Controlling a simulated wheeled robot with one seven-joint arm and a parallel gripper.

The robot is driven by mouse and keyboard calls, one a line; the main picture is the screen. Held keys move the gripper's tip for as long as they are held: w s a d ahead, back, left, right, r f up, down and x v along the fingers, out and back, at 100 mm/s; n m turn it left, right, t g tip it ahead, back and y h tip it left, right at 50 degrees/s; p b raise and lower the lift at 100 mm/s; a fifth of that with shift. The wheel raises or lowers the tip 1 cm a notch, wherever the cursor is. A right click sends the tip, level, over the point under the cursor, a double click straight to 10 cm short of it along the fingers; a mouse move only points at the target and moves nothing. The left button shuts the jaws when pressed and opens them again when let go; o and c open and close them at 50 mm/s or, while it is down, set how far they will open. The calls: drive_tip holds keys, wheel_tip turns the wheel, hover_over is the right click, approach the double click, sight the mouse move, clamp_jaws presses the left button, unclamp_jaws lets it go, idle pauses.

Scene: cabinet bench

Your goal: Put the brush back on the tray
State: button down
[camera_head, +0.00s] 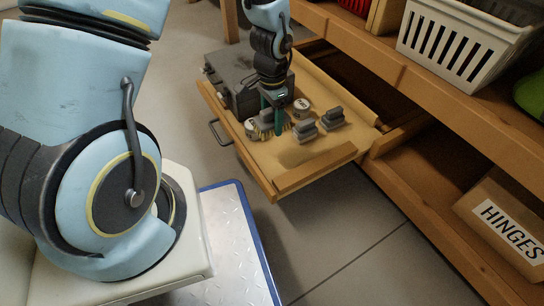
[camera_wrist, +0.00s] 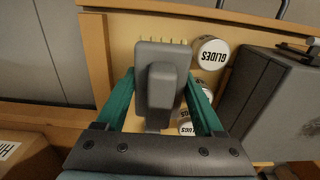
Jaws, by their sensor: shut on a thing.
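My gripper (camera_head: 273,118) reaches down over the pull-out wooden tray (camera_head: 318,155) of the bench. In the wrist view my gripper (camera_wrist: 161,88) has its two teal fingers closed on either side of a grey brush (camera_wrist: 163,88). The brush has a raised grey handle block, and a row of pale bristles shows at its far edge. In the head view the brush (camera_head: 265,133) is partly hidden by the fingers, with yellowish bristles low near the tray floor. I cannot tell whether the bristles touch the tray.
White-topped cans stand close by, one marked GLIDES (camera_wrist: 210,53). The tray's front right is clear. A white basket (camera_head: 465,42) sits on the bench.

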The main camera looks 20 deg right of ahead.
sight(272, 152)
wheel_tip(272, 152, down, 10)
drive_tip(key=b, duration=0.5)
drive_tip(key=shift+r, duration=0.15)
drive_tip(key=shift+f, duration=0.2)
unclamp_jaws()
